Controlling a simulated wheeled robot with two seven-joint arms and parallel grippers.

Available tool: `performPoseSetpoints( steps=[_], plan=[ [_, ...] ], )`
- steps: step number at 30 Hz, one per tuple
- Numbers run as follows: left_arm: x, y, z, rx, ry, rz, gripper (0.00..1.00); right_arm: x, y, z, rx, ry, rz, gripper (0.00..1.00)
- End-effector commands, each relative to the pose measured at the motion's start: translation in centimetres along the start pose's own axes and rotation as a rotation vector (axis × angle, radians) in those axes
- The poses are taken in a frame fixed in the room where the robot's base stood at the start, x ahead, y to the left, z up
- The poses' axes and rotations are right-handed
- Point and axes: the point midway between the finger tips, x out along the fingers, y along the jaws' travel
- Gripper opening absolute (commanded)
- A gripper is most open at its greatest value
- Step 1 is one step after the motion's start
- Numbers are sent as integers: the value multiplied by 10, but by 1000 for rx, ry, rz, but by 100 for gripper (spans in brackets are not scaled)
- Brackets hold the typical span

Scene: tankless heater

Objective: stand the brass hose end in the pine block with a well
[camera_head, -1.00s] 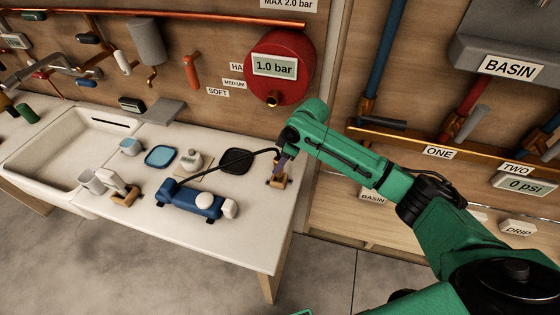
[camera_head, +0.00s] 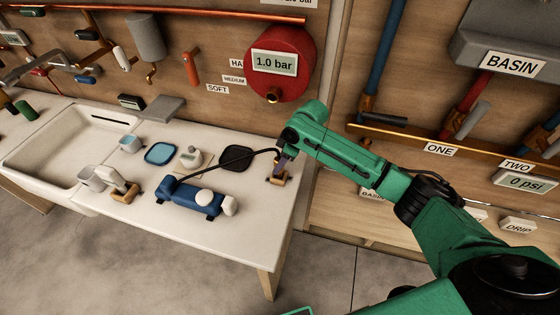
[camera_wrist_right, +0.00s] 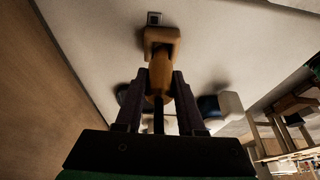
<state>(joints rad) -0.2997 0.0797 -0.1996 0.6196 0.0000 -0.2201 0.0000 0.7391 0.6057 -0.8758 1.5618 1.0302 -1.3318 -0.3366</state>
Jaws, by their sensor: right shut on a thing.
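My right gripper (camera_head: 281,166) is at the right end of the white counter, pointing down. In the right wrist view its two fingers (camera_wrist_right: 160,100) are closed on the brass hose end (camera_wrist_right: 161,72). The hose end's tip meets the pine block (camera_wrist_right: 162,37), which also shows in the head view (camera_head: 278,179). I cannot tell how deep the tip sits in the well. A black hose (camera_head: 228,161) runs from the gripper to the blue pump unit (camera_head: 188,196). My left gripper is not in view.
A blue tray (camera_head: 160,153), a small bottle (camera_head: 190,156) and a black tray (camera_head: 236,158) lie left of the gripper. A white sink (camera_head: 60,150) is at the far left. A red tank (camera_head: 283,70) hangs on the wall behind. The counter's front right is clear.

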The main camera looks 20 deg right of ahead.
Motion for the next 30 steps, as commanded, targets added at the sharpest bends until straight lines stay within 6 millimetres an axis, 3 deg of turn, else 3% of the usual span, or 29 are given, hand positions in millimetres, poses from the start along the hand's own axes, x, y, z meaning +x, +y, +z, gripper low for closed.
performPoseSetpoints(
  steps=[15,30],
  plan=[
    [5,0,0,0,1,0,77,14,1,5,-1,1,1,0],
    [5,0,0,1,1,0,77,16,0,6,-1,1,1,0]
  ],
)
